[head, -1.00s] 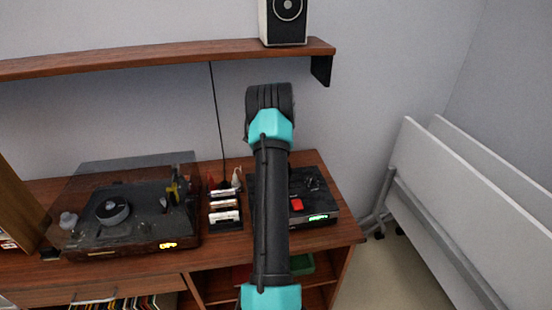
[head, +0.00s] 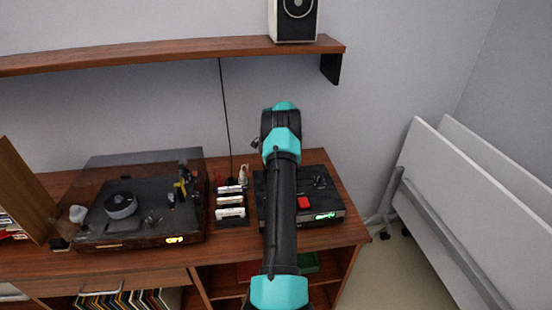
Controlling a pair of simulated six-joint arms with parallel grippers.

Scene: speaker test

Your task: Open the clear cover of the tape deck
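The tape deck (head: 325,195) is a black box on the right part of the wooden cabinet, with a red part on top and a lit green display on its front. One of my arms, which I take to be the right, rises from the bottom centre and covers the deck's left-middle part. I cannot make out whether the clear cover is raised or down. The wrist end (head: 281,122) of this arm appears above the deck's back edge. Its fingers are hidden behind the wrist, apart from a small dark piece at its left. My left gripper is out of view.
A turntable (head: 135,200) under a clear lid stands left on the cabinet (head: 225,255). A rack of cassettes (head: 230,205) sits close left of the deck. A shelf (head: 170,57) with a speaker (head: 293,20) hangs above. White folded panels (head: 470,200) stand at right.

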